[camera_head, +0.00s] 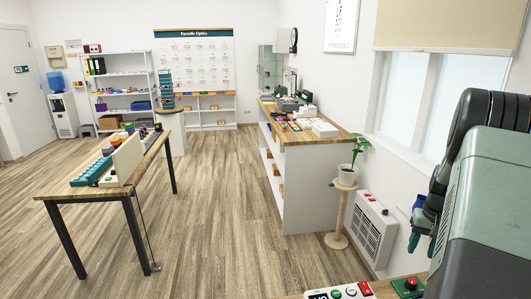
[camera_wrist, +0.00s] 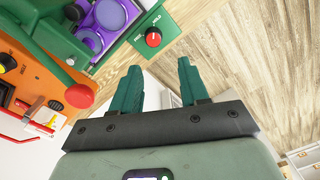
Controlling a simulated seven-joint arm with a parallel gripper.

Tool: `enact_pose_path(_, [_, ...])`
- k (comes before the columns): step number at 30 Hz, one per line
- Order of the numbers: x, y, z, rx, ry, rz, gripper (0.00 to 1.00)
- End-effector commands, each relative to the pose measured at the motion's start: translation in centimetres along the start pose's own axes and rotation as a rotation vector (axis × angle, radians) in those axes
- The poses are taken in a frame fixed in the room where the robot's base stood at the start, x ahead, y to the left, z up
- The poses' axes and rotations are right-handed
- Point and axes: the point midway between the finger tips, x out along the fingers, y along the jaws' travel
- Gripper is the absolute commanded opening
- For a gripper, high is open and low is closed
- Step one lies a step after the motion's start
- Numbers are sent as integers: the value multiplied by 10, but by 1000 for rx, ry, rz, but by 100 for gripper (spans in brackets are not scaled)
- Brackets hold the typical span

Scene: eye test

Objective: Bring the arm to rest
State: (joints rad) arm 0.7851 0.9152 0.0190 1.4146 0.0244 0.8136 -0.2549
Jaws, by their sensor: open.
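The lock knob (camera_wrist: 153,37) is a round red knob on the green panel of the lens press (camera_wrist: 118,42) in the wrist view. Small white lettering beside it seems to read FREE and HOLD. The knob's pointer is too small to read surely. My gripper (camera_wrist: 160,66) is open, its two teal fingers apart with nothing between them. The knob lies just beyond the fingertips in the picture, apart from them. In the head view a teal finger of my gripper (camera_head: 414,242) shows at the right, above a red knob on green (camera_head: 410,284) that may be the same one.
The press has a purple tray (camera_wrist: 112,16) and a red-ended lever (camera_wrist: 79,96) left of my fingers. A white panel with buttons (camera_head: 340,292) sits at the bottom of the head view. A plant stand (camera_head: 340,215) and a heater (camera_head: 372,230) stand beyond. Wooden floor is open at centre.

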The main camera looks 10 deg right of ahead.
Motion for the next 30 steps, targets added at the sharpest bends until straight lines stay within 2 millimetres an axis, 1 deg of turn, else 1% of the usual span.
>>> enact_pose_path(1, [-19,-17,-1,-22,15,2,44])
enact_pose_path(2, [-31,-28,0,-35,22,3,44])
enact_pose_path(4, [-63,-60,8,-74,41,6,44])
enact_pose_path(5, [-79,-75,13,-92,51,8,44])
enact_pose_path(6, [-99,-96,22,-117,63,9,44])
enact_pose_path(8, [-127,-125,40,-155,81,10,44])
enact_pose_path(9, [-144,-144,53,-179,94,10,44])
enact_pose_path(11, [-168,-170,75,-217,113,9,44])
enact_pose_path(12, [-183,-186,92,-241,125,8,44])
enact_pose_path(14, [-203,-207,118,-278,144,6,44])
enact_pose_path(15, [-215,-219,137,-302,157,3,44])
enact_pose_path(17, [-230,-235,167,-339,176,-1,44])
enact_pose_path(18, [-239,-244,188,-363,188,-4,44])
enact_pose_path(20, [-250,-256,220,-399,208,-10,44])
enact_pose_path(21, [-255,-261,241,-424,220,-14,44])
enact_pose_path(22, [-258,-264,257,-441,231,-18,44])
enact_pose_path(25, [-264,-269,308,-499,263,-32,44])
enact_pose_path(27, [-263,-268,342,-538,283,-42,44])
enact_pose_path(30, [-257,-262,380,-583,307,-58,44])
